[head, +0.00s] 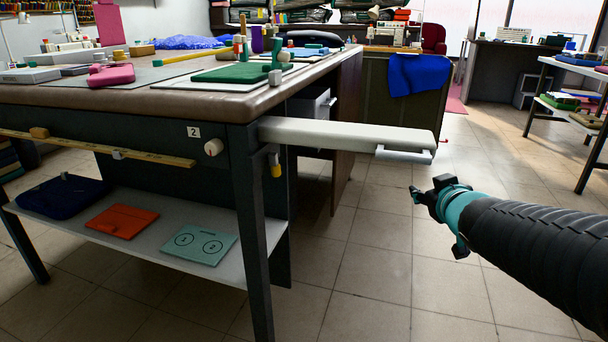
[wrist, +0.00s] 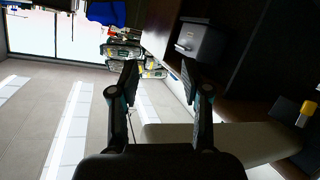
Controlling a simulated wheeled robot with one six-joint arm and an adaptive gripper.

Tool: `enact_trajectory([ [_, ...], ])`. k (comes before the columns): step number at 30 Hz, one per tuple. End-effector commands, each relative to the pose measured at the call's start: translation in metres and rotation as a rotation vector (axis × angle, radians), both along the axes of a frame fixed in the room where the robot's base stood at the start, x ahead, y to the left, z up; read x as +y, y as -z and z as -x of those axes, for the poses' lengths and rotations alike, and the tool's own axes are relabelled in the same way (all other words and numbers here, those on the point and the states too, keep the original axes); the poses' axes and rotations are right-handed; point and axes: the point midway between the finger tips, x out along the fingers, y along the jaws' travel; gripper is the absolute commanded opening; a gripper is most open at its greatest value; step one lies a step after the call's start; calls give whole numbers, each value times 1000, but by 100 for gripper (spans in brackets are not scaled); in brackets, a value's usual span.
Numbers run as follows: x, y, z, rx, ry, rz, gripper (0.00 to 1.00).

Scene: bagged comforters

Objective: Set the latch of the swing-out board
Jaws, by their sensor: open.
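The swing-out board (head: 345,134) is pale grey and sticks out level to the right from the table's corner, with a light handle (head: 404,155) at its free end. A small lever with a yellow tip (head: 276,168), which looks like the latch, hangs beneath the board near the table leg. In the wrist view the board (wrist: 235,138) crosses behind the right finger, and the yellow tip (wrist: 306,113) shows at the right edge. My gripper (head: 436,212) is open and empty, below and right of the board's end, apart from it. It also shows in the wrist view (wrist: 158,85).
The worktable (head: 130,97) carries boards and sewing things. A round knob (head: 213,147) and a wooden rail (head: 95,147) sit on its front. Its lower shelf (head: 172,238) holds flat pieces. The tiled floor (head: 370,260) between table and arm is clear.

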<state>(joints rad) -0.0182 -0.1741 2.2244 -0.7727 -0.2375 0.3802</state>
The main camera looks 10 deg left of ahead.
Motion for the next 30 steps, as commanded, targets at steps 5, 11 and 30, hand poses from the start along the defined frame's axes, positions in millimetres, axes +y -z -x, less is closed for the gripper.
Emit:
enact_trajectory([
  [5,63,8,-32,-103,-289,-50,48],
  [11,132,3,-17,-162,-659,-171,48],
  [30,206,-8,36,-123,-1072,-336,48],
])
